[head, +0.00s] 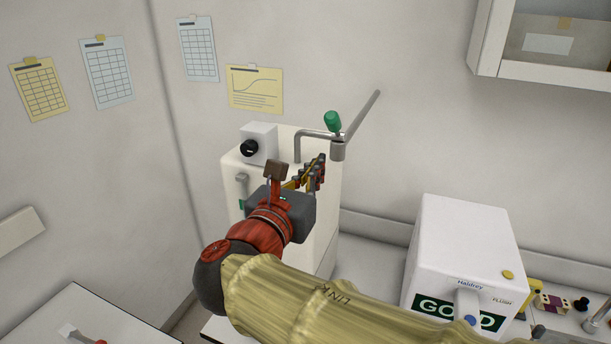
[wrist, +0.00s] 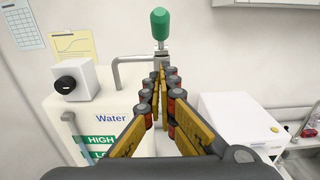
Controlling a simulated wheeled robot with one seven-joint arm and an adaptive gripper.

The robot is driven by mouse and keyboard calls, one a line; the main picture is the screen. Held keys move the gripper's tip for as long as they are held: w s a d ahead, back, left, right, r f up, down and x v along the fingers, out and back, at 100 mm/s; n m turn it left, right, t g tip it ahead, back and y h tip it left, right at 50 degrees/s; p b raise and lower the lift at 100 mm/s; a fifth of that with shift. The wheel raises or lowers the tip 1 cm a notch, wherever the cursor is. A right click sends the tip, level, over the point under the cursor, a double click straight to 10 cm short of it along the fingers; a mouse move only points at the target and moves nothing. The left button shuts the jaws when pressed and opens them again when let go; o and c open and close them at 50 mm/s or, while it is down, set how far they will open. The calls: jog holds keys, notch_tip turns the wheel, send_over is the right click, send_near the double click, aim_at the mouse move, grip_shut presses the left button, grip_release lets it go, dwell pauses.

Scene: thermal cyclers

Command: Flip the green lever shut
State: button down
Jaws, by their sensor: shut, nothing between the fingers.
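The green lever (head: 333,121) stands roughly upright on a grey metal pipe fitting (head: 338,150) above the white box labelled "Water" (head: 323,236). Its green grip also shows at the top of the wrist view (wrist: 160,25), straight beyond my fingertips. My gripper (head: 319,167) is shut and empty, its fingers pointing toward the fitting from just below and in front of the lever. In the wrist view, the fingertips (wrist: 164,72) cover the lower part of the fitting. I cannot tell whether they touch it; the green grip looks clear of them.
A bent pipe (head: 297,146) rises from the box top, and a long grey rod (head: 363,115) slants up right from the fitting. A small white block with a black knob (head: 259,143) stands left. A white "Haldrey" machine (head: 464,246) stands right. A wall cabinet (head: 545,40) hangs upper right.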

aim_at(333, 122)
jog(key=w+r, duration=0.1)
jog(key=w+d+p, duration=0.1)
jog(key=w, duration=0.1)
jog(key=w+r, duration=0.1)
jog(key=shift+w+d+r, duration=0.35)
jog(key=shift+r+p, duration=0.15)
jog(key=shift+p, duration=0.35)
jog(key=shift+r+g+p, duration=0.2)
jog(key=shift+g+p, duration=0.1)
jog(key=shift+p, duration=0.25)
